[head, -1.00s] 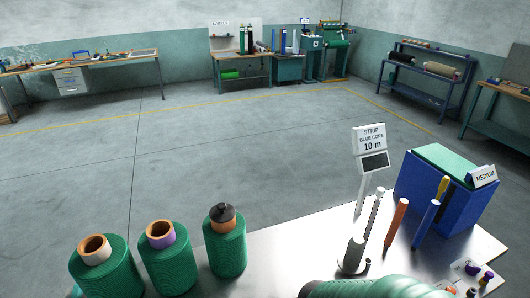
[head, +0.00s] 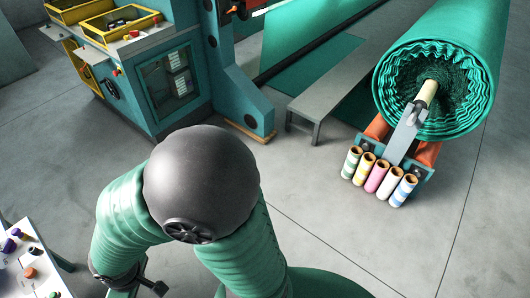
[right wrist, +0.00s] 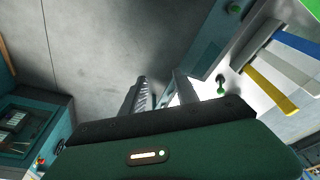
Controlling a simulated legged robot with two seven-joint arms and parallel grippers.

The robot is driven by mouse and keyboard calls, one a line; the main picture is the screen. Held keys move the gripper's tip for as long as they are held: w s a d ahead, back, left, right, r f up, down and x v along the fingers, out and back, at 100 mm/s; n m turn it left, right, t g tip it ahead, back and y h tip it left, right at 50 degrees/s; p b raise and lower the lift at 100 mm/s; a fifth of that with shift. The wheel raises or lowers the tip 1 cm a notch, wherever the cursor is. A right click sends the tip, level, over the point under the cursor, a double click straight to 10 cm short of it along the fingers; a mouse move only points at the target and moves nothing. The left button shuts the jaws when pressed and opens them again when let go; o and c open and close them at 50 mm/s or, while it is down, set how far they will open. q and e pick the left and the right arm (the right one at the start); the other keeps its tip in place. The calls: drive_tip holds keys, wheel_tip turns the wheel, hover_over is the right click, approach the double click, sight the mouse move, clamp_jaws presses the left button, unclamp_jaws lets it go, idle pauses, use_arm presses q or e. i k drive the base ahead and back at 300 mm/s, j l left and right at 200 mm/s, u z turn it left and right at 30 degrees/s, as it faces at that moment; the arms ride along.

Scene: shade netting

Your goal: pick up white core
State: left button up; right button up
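In the head view, several short cores stand in a rack below the big green netting roll (head: 440,80) at the right. The white core (head: 391,183) is between a pink core (head: 377,177) and a blue-and-white one (head: 403,190). No gripper is near them. One of my arms bends across the bottom middle of the head view; its gripper fingers cannot be made out there. In the right wrist view, my right gripper (right wrist: 160,78) shows two fingers apart with nothing visible between them. My left gripper is not in view.
A teal machine (head: 180,80) with yellow trays stands at upper left. A grey bench (head: 320,95) lies between it and the roll. A white table corner (head: 25,265) with small pieces is at lower left. Grey floor is clear around the rack.

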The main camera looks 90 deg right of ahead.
sight(389, 184)
drive_tip(key=z, duration=4.1)
drive_tip(key=i+u, duration=0.15)
drive_tip(key=u, duration=0.55)
drive_tip(key=i+l+u, duration=0.4)
drive_tip(key=i+l, duration=0.15)
drive_tip(key=l, duration=0.15)
drive_tip(key=i+l+u, duration=0.2)
drive_tip(key=l, duration=0.2)
drive_tip(key=i+l+u, duration=0.2)
drive_tip(key=l, duration=0.2)
drive_tip(key=i+l, duration=0.15)
drive_tip(key=l, duration=0.2)
drive_tip(key=i+l, duration=0.35)
drive_tip(key=l, duration=0.3)
drive_tip(key=i+l, duration=0.15)
drive_tip(key=l, duration=0.2)
drive_tip(key=i+l, duration=0.15)
drive_tip(key=l, duration=0.15)
drive_tip(key=i+l+u, duration=0.1)
drive_tip(key=l, duration=0.25)
drive_tip(key=i, duration=0.1)
